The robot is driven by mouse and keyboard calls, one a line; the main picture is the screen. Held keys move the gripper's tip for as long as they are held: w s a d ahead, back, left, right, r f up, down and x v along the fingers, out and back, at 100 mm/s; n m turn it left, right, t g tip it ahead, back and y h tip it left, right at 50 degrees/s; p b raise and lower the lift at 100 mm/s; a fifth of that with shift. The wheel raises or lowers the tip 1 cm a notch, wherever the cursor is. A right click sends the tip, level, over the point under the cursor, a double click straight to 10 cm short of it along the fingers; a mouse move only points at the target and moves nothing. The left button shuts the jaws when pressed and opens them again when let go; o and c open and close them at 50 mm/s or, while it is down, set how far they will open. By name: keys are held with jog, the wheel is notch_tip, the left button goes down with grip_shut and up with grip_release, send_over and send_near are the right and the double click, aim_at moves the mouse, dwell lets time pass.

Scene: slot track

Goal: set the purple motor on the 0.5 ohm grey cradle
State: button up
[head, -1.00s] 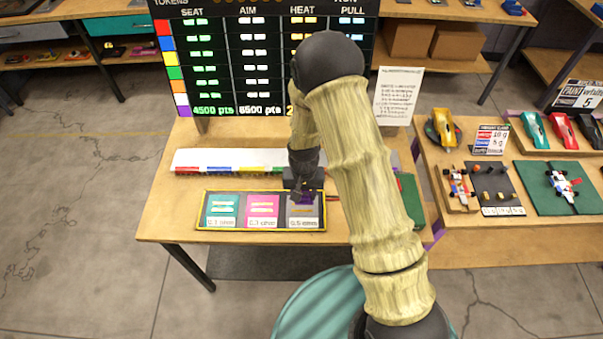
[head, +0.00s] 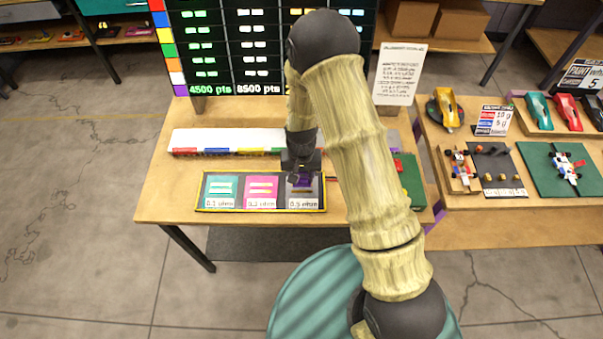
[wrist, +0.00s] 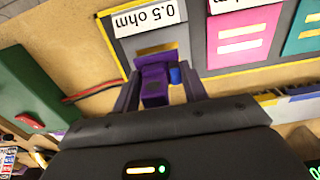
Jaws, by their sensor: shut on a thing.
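The purple motor (wrist: 154,82) is between the fingers of my gripper (wrist: 160,88) in the wrist view, with a small blue part at its side. My gripper is shut on it. In the head view my gripper (head: 302,176) is over the right end of the cradle board, and the motor (head: 303,182) shows only as a small purple patch. The grey 0.5 ohm cradle (wrist: 152,38) lies just past the motor, its yellowish bar partly seen beyond the motor. I cannot tell whether the motor touches the cradle.
The pink cradle (head: 262,189) and teal cradle (head: 221,188) sit left of the grey one on the same yellow-edged board. A white strip with coloured marks (head: 220,141) lies behind. A green block with a red button (wrist: 35,95) is beside the board.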

aim_at(301, 182)
jog(key=shift+w+f+b, duration=0.1)
jog(key=shift+f+b, duration=1.2)
jog(key=shift+f, duration=0.8)
jog(key=shift+f, duration=0.15)
jog(key=o, duration=1.1)
notch_tip(301, 182, up, 18)
jog(key=b, duration=0.2)
jog(key=shift+f, duration=0.25)
